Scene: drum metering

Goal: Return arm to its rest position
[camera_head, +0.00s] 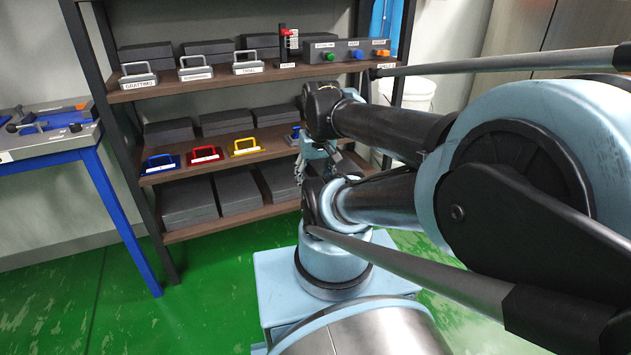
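My arm fills the right half of the view, with light blue and black links folded back toward the camera. My gripper (318,167) hangs below the wrist in front of the middle shelf, partly behind my own arm links. Its fingers are small and dark, and I cannot tell whether they are open or shut. No held object can be made out. A blue-handled item (295,135) on the middle shelf shows just left of my wrist.
A shelf rack (130,95) holds grey boxes and labelled handles, including a blue handle (160,163), a red handle (204,154) and a yellow handle (245,146). A button panel (347,52) stands on top. A blue-legged workbench (50,142) is left. Green floor (215,290) is clear in front.

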